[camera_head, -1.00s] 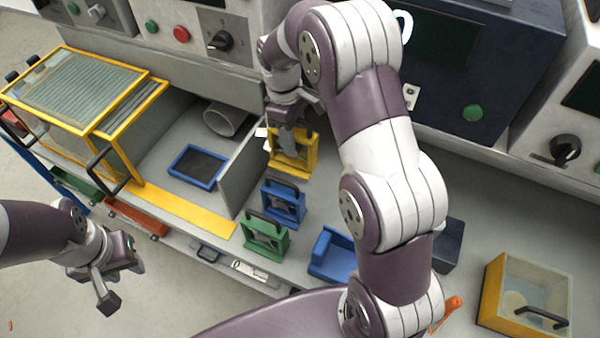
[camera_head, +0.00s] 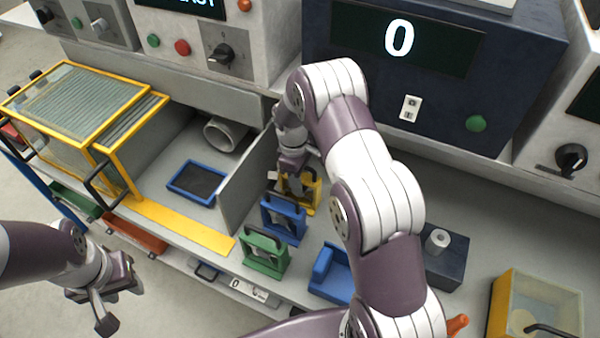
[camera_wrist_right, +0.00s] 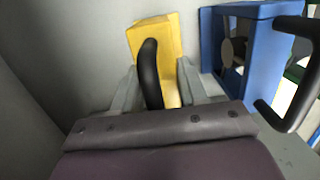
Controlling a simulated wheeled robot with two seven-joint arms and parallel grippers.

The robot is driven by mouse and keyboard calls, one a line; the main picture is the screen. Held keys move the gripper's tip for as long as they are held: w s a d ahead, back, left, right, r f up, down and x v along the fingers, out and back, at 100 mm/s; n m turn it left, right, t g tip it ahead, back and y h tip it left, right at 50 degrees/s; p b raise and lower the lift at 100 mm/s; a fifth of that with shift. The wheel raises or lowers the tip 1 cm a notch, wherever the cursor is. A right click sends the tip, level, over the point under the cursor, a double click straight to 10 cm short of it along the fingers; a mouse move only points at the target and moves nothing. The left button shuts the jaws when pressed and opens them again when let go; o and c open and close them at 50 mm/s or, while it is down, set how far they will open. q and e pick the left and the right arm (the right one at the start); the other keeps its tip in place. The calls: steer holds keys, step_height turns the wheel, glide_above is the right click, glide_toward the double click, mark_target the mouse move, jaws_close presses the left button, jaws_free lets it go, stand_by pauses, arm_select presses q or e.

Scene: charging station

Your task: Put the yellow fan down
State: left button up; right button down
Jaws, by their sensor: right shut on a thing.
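The yellow fan (camera_head: 311,192) is a boxy frame with a black handle. It is on or just above the counter behind the blue fan (camera_head: 283,219), right of a grey upright panel; I cannot tell whether its base touches. My right gripper (camera_head: 288,184) is shut on its handle from above, partly covering the fan. In the right wrist view the black handle (camera_wrist_right: 151,75) lies between the fingers, with the yellow body (camera_wrist_right: 158,35) beyond. The blue fan stands close to its right there (camera_wrist_right: 245,50). My left gripper (camera_head: 118,302) is open and empty over the floor at lower left.
A green fan (camera_head: 265,252) stands in front of the blue fan. The grey panel (camera_head: 247,185) rises close to the left. A blue holder (camera_head: 332,274) and dark block (camera_head: 447,262) lie to the right. A yellow-framed glass box (camera_head: 80,103) stands at left.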

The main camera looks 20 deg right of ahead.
steer(key=shift+a, duration=0.1)
steer(key=c, duration=0.6)
jaws_free()
steer(key=r, duration=0.4)
steer(key=r+b, duration=0.1)
steer(key=r, duration=0.1)
steer(key=shift+w+a+r, duration=0.25)
steer(key=shift+w+r, duration=0.05)
steer(key=shift+r, duration=0.05)
steer(key=s+a+r+m, duration=0.1)
steer(key=s+r+m, duration=0.1)
steer(key=s, duration=0.4)
steer(key=s+a+r+m+t, duration=0.1)
steer(key=s+a+m, duration=0.1)
steer(key=s, duration=0.5)
steer(key=s+a+r+m+t, duration=0.1)
steer(key=s+a+r+m, duration=0.1)
steer(key=s+m, duration=0.2)
steer(key=s, duration=0.3)
steer(key=shift+s+r+y, duration=0.2)
steer(key=shift+r+y, duration=0.1)
steer(key=shift+y, duration=0.1)
